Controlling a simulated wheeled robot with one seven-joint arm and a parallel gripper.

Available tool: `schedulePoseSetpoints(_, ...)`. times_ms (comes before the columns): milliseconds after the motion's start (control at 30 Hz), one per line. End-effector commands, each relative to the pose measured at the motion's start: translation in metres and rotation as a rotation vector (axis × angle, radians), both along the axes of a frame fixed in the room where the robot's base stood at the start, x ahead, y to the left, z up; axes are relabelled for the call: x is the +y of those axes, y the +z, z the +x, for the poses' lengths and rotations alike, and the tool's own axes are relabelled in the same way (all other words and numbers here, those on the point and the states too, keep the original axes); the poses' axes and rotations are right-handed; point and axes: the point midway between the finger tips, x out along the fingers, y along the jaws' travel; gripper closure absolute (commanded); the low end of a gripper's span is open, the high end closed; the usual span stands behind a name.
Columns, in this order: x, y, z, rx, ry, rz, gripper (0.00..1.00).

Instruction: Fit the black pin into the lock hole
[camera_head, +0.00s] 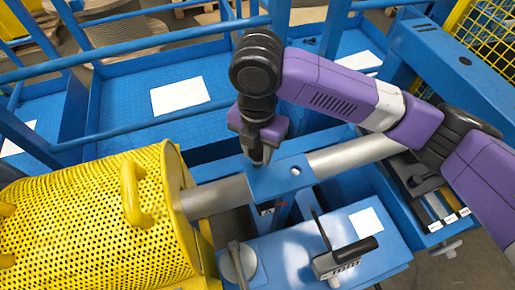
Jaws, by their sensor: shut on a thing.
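My gripper (260,150) points down over the left part of a blue block (281,182) that sits across a grey shaft. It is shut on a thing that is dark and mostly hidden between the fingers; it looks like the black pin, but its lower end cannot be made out. A small round hole (295,170), which looks like the lock hole, shows in the block's top, a little right of my fingertips. Whether the fingertips or the held thing touch the block cannot be told.
A yellow perforated drum guard (95,225) stands left. A grey shaft (218,197) runs from it through the block. A black-handled lever (345,258) stands on the blue housing in front. Blue rails (170,40) cross behind. A drawer of tools (430,195) is at right.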

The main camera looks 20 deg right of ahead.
Motion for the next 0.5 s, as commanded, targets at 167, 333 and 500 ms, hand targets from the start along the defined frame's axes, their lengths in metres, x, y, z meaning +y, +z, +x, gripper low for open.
schedulePoseSetpoints(167, 0.0, -0.005, 0.0, 0.0, 0.0, 0.0, 1.0)
schedulePoseSetpoints(333, 0.0, -0.009, 0.0, 0.001, 0.0, 0.001, 1.0)
schedulePoseSetpoints(500, 0.0, -0.013, 0.0, 0.001, 0.0, 0.001, 1.0)
